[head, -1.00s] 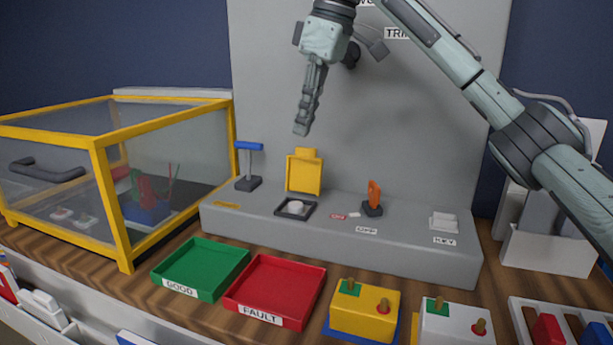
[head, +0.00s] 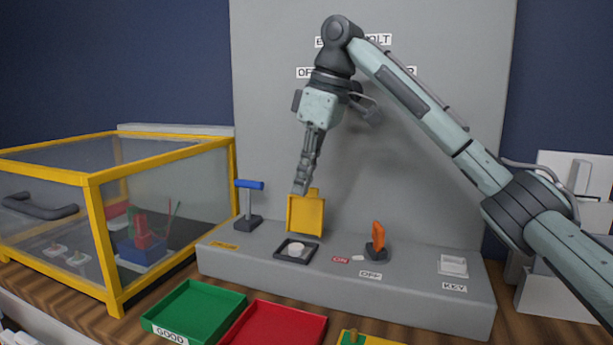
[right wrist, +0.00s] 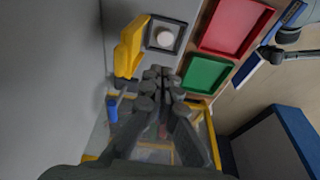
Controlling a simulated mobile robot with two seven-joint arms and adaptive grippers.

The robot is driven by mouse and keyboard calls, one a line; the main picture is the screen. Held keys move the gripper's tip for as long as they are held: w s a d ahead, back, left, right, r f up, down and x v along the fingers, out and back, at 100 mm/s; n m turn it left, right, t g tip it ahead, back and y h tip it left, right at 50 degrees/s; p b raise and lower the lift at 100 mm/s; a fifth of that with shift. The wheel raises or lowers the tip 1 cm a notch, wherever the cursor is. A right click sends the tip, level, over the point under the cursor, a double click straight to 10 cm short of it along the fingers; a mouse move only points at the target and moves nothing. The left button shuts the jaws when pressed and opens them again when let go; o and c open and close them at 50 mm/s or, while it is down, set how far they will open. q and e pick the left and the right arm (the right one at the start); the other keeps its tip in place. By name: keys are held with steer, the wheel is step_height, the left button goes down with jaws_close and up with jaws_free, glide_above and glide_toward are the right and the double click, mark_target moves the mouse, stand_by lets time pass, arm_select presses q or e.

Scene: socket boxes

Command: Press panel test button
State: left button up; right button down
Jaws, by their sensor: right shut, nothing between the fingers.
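The panel (head: 420,292) is a grey console with a tall back wall. On its ledge a round white button (head: 297,249) sits in a dark square frame. A yellow cover flap (head: 306,216) stands raised behind the button, which is exposed. The button also shows in the right wrist view (right wrist: 165,37), with the yellow flap (right wrist: 130,48) beside it. My right gripper (head: 300,188) is shut and empty, pointing down. Its tips are above the button, close to the flap's top; I cannot tell whether they touch it. My left gripper is not in view.
A blue-handled lever (head: 249,186) stands left of the button and an orange switch (head: 378,238) right of it. A yellow-framed clear box (head: 92,235) is at left. Green (head: 190,310) and red (head: 275,328) trays lie in front.

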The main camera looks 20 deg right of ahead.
mark_target(295, 245)
steer(key=x, duration=0.8)
steer(key=shift+s+d+f, duration=0.15)
steer(key=shift+s+d, duration=0.1)
steer(key=shift+d, duration=0.15)
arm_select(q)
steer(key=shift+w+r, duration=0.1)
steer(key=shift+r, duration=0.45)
arm_select(e)
steer(key=shift+f, duration=0.65)
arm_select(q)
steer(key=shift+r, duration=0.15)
